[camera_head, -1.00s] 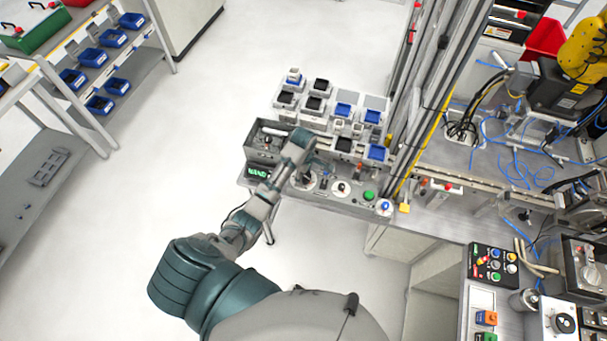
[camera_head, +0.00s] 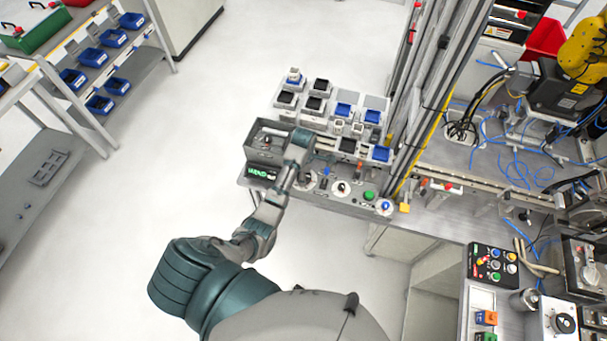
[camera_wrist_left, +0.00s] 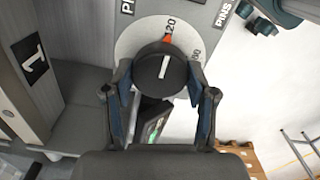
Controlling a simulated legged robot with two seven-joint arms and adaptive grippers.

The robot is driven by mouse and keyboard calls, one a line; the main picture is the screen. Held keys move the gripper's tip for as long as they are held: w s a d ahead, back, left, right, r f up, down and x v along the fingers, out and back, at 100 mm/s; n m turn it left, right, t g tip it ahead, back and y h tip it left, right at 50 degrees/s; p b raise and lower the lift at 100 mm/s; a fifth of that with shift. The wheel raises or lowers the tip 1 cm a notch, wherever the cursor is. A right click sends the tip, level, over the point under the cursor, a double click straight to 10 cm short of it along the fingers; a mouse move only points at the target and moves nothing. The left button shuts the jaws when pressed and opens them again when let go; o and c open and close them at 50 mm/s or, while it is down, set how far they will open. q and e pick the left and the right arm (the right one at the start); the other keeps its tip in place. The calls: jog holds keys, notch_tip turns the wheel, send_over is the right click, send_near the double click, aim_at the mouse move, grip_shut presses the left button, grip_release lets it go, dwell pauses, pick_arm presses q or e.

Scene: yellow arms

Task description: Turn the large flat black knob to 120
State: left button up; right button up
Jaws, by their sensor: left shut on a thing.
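The large flat black knob (camera_wrist_left: 157,68) shows in the left wrist view, on a round pale dial (camera_wrist_left: 125,45). A white line on its face points up and slightly right, towards an orange mark (camera_wrist_left: 168,38) at the dial's number 120. Another number to the right is partly hidden by a finger. My left gripper (camera_wrist_left: 159,80) has its fingers on either side of the knob and is shut on it. In the head view my left gripper (camera_head: 303,158) is over the panel's left part and hides most of the knob. My right gripper is in neither view.
A second knob (camera_head: 341,188) and a green button (camera_head: 369,196) sit to the right on the same panel. Blocks in black and blue (camera_head: 343,110) stand behind. A vertical metal frame (camera_head: 420,90) rises to the right.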

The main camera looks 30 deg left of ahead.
pick_arm(q)
jog(key=shift+w+r, duration=0.1)
jog(key=shift+w, duration=0.05)
jog(key=o, duration=1.2)
jog(key=shift+c, duration=0.2)
jog(key=r, duration=0.7)
jog(key=shift+w+a+r, duration=0.1)
jog(key=shift+w+r, duration=0.15)
jog(key=shift+w, duration=0.1)
jog(key=shift+r, duration=0.35)
jog(key=shift+s+r, duration=0.35)
jog(key=shift+r, duration=0.1)
notch_tip(320, 180, up, 3)
jog(key=shift+f, duration=0.2)
